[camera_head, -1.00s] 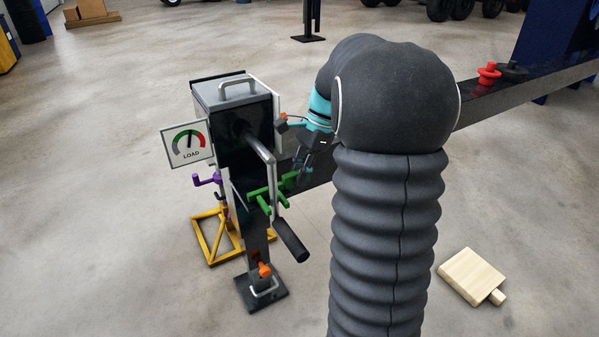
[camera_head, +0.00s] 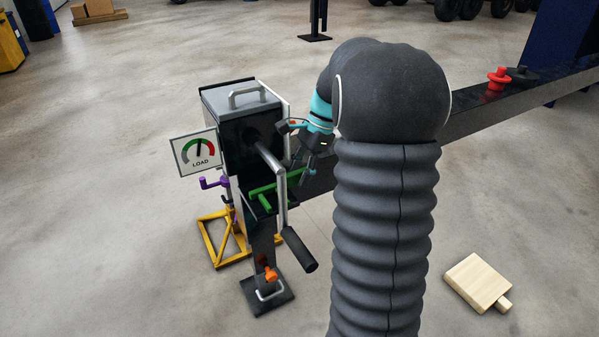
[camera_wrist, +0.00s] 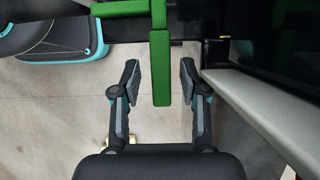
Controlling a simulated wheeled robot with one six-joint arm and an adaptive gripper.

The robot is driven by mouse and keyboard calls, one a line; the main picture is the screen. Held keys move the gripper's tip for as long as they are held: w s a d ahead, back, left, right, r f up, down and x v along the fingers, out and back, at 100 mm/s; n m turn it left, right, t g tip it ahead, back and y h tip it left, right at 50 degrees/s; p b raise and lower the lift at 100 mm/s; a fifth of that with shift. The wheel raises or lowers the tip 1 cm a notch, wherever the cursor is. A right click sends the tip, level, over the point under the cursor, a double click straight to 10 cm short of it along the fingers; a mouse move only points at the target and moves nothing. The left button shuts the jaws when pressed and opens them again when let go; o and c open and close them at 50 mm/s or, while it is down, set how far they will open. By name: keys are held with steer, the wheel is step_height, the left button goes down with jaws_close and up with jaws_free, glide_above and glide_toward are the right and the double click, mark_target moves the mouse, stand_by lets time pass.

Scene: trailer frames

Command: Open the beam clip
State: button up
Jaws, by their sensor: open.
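The green clip (camera_head: 275,188), which I take for the beam clip, sits on the dark beam beside the black winch-like post. In the wrist view, its green lever (camera_wrist: 161,68) points down from a green crossbar and lies between my fingers, with a visible gap on each side. My gripper (camera_head: 308,176) is open at the right end of the clip in the head view, partly blurred into the dark beam. The wrist view shows my gripper (camera_wrist: 159,72) with fingers spread around the lever, apparently not touching it.
The post (camera_head: 245,130) carries a load gauge (camera_head: 196,152) and a crank with a black grip (camera_head: 300,250). A grey rail (camera_wrist: 260,110) runs close to my right finger in the wrist view. A wooden block (camera_head: 478,282) lies on open floor. Red knob (camera_head: 498,80) on the beam.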

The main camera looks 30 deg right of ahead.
steer(key=v, duration=1.2)
stand_by(0.4)
